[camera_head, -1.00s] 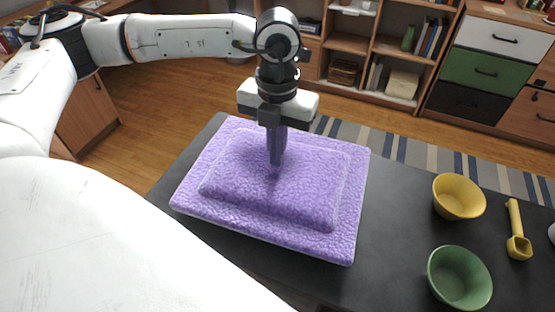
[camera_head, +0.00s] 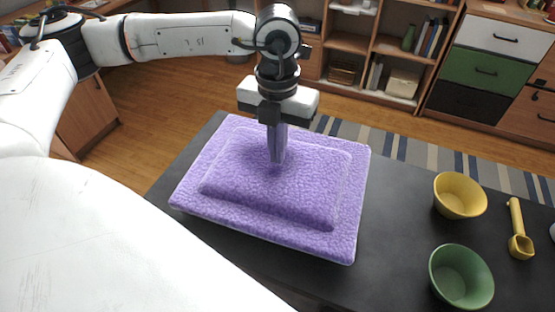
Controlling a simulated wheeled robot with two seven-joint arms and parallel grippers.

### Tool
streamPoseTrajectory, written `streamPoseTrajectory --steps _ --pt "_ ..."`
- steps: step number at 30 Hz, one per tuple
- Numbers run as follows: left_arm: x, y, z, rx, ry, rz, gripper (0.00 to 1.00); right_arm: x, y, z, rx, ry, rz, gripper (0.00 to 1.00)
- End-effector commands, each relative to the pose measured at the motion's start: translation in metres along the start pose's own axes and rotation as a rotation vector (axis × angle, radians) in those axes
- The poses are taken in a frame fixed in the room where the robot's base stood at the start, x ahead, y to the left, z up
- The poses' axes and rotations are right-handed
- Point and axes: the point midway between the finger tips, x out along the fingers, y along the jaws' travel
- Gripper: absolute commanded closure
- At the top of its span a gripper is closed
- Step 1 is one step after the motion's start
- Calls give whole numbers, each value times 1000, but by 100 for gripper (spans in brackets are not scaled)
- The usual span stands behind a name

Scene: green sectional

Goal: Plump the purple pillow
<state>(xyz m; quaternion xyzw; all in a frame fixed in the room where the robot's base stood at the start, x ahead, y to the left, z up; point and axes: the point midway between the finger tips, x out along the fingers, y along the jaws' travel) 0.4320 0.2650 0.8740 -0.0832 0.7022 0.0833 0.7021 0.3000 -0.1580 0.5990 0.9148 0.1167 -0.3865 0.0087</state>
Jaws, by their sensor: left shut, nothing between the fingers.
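The purple pillow (camera_head: 300,190) lies flat on the dark table (camera_head: 385,230), with a raised middle and a wide flat border. My left gripper (camera_head: 277,160) points straight down over the raised middle, a little towards its far side. Its fingers are shut with nothing between them. The fingertips are at the pillow's top surface and seem to touch it. My right gripper does not show.
A yellow bowl (camera_head: 459,196), a green bowl (camera_head: 461,277) and a yellow scoop (camera_head: 519,240) stand on the table's right side. Bare table lies between the pillow and the bowls. Shelves (camera_head: 350,45) and drawers (camera_head: 487,68) stand behind.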

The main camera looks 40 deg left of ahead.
Motion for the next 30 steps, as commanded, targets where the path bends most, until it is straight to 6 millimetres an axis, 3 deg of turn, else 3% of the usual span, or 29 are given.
streamPoseTrajectory --steps 7,30 --pt "1 0 0 0 1 0 100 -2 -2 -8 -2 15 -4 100" --pt "6 0 -1 1 5 1 100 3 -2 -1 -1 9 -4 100"
